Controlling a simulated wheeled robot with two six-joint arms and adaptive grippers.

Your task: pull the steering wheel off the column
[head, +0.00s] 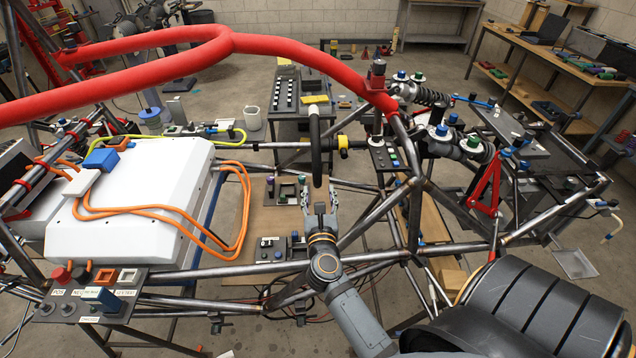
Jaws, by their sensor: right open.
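The steering wheel (315,152) shows nearly edge-on near the middle of the head view, as a dark upright rim. It sits at the left end of the steering column (356,143), with a yellow collar (343,147) just to its right. My right gripper (319,192) is open and points up and away from me, just below the lower end of the rim. I cannot tell whether its fingers touch or straddle the rim. The gripper looks empty. My left gripper is not in view.
A padded red tube (150,45) crosses the upper left. A white box (130,215) with orange cables (150,210) fills the left of the chassis. A small switch panel (384,155) stands right of the column. Steel tubes (375,215) run close to my right arm.

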